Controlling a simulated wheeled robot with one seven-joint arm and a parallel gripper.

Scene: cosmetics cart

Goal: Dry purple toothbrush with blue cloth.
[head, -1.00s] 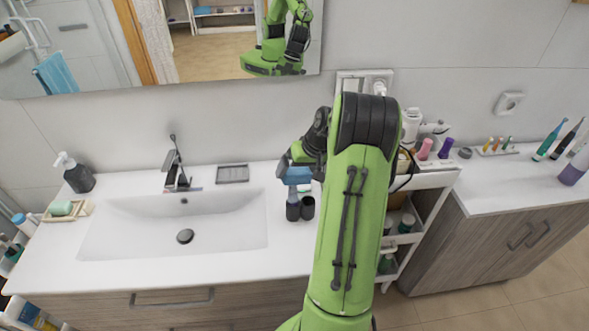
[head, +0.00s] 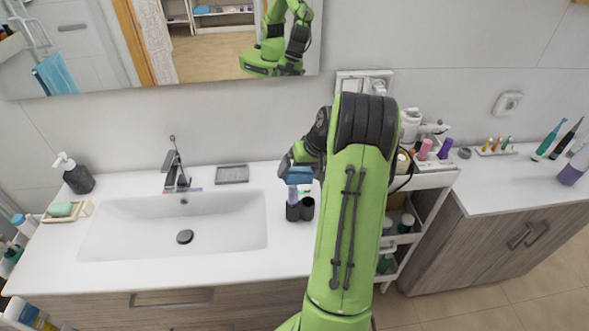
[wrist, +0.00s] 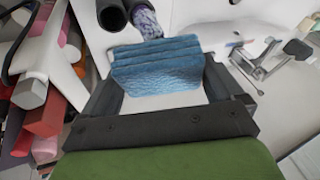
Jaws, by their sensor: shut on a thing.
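The blue cloth (head: 296,178) is folded and held between the fingers of my gripper (head: 299,164), just above the dark cups by the sink. In the wrist view the cloth (wrist: 155,68) spans the gap between both fingers. A speckled purple-grey item (wrist: 147,22) stands in one dark cup, right beside the cloth's far edge; it shows in the head view (head: 293,192) too. I cannot tell whether it is the toothbrush, or whether the cloth touches it. A thin purple-and-red item (head: 195,189) lies on the sink rim near the faucet.
Two dark cups (head: 307,208) stand together on the counter. The sink (head: 130,225) and faucet (head: 175,168) are to the left. A grey soap tray (head: 232,174) lies behind the sink. A white cart (head: 425,180) with bottles stands to the right.

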